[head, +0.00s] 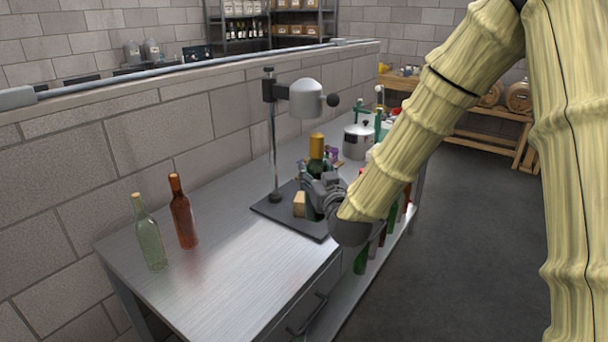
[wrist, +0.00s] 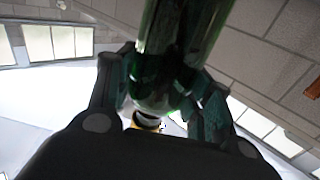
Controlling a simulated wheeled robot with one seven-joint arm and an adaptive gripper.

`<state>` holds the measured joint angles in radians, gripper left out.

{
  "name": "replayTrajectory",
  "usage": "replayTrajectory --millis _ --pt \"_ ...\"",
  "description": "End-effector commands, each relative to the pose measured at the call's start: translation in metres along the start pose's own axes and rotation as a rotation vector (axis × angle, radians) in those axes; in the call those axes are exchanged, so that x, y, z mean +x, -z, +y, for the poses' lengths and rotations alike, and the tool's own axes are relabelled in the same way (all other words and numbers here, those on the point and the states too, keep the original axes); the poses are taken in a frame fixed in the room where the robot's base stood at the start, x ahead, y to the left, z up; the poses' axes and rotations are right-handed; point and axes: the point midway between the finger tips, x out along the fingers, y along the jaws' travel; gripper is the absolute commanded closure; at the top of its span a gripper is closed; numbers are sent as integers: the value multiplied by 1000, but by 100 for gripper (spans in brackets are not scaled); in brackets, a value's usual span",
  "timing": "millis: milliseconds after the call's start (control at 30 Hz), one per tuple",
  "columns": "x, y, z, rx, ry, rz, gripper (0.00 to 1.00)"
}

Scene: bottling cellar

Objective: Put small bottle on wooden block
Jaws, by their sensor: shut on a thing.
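A dark green bottle with a gold top (head: 317,147) stands upright in the head view, partly hidden by my gripper. My gripper (head: 322,193) is shut on this bottle from the right side. In the wrist view the green glass (wrist: 180,40) lies between the two fingers (wrist: 165,85). A small pale wooden block (head: 299,204) is on the dark base plate of the stand, just left of the bottle's lower part. I cannot tell whether the bottle's bottom touches the plate or the block.
The stand's base plate (head: 268,207) carries a post and grey head (head: 306,98) close to the bottle. A pale green bottle (head: 150,245) and an amber bottle (head: 184,215) stand on the left of the metal bench. A steel pot (head: 357,142) is behind. The front bench top is clear.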

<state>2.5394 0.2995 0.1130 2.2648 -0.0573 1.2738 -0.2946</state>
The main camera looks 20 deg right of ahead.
Motion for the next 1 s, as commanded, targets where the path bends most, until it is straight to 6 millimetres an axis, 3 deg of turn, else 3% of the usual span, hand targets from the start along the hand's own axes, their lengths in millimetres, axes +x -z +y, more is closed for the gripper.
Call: replayTrajectory --millis 233,700,1000 --pt "42 4 21 1 -26 3 97" --pt "129 4 22 1 -25 4 97" --pt "160 2 20 1 -22 2 97"
